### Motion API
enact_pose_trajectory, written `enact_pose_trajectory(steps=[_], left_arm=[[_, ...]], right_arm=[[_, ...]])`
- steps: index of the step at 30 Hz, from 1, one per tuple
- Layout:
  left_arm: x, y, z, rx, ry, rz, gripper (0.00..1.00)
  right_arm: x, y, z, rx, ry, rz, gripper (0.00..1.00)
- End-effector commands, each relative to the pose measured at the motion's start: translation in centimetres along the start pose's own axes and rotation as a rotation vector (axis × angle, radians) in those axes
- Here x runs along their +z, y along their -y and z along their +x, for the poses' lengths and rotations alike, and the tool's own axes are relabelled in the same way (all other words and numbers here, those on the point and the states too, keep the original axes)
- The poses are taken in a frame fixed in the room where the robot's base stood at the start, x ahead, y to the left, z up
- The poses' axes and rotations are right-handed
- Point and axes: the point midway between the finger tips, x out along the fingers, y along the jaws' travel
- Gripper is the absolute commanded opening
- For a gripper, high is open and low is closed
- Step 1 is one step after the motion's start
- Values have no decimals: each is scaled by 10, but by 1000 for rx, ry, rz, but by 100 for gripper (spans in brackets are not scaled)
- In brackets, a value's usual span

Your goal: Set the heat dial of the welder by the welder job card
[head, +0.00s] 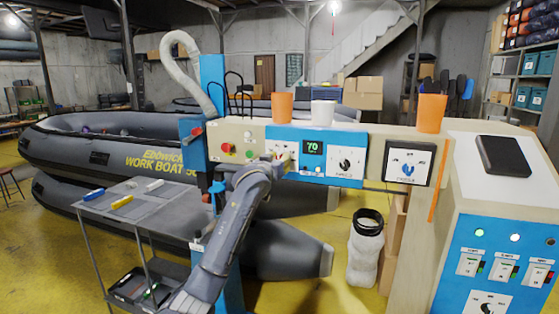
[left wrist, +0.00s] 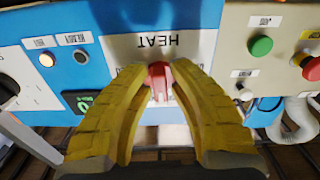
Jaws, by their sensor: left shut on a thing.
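The welder's blue panel (head: 271,137) stands across the middle of the head view, with a green display (head: 313,148) reading 70. The heat dial is a red knob (left wrist: 158,74) below an upside-down HEAT label (left wrist: 157,42) in the left wrist view. My left gripper (left wrist: 158,92) has its yellow fingers on both sides of the knob and is shut on it. In the head view my left arm largely hides the heat dial. The dial's scale is mostly covered by the fingers. I cannot make out the welder job card. My right gripper is not in view.
A second dial (head: 345,162) sits right of the display, and a black-framed dial (head: 408,163) farther right. Orange cups (head: 282,107) and a white cup (head: 323,113) stand on top. A green button (left wrist: 260,46) and a red button (left wrist: 312,68) are near the gripper.

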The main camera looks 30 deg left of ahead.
Motion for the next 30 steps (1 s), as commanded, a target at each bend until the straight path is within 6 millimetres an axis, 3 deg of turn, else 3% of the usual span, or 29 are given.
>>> enact_pose_trajectory(steps=[1, 30], left_arm=[[8, -2, 1, 3, 15, 50, 0], [8, 3, 1, 4, 17, 914, 0]], right_arm=[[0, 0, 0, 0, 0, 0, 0], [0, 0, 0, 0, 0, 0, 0]])
